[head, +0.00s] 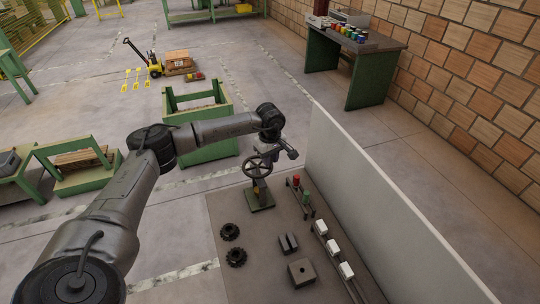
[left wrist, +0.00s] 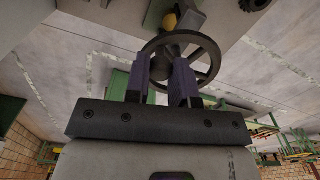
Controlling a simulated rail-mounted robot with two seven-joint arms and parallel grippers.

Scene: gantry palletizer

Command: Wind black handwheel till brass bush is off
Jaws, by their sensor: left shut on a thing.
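The black handwheel (head: 257,167) stands on a post with a green base (head: 261,201) on the dark bench. My left gripper (head: 270,157) is at the wheel's far upper side and is shut on it. In the left wrist view the two fingers of my left gripper (left wrist: 166,82) lie across the near part of the handwheel (left wrist: 213,58), whose rim and spokes show behind them. A small brass-yellow piece, apparently the bush (left wrist: 170,21), sits just past the wheel; whether it is still threaded on cannot be told. My right gripper is out of view.
On the bench (head: 225,275) lie two black toothed rings (head: 230,232), dark blocks (head: 301,272) and a rail with white boxes (head: 333,248). Red and green buttons (head: 296,181) stand near the wheel's right. A pale wall (head: 370,205) borders the right side.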

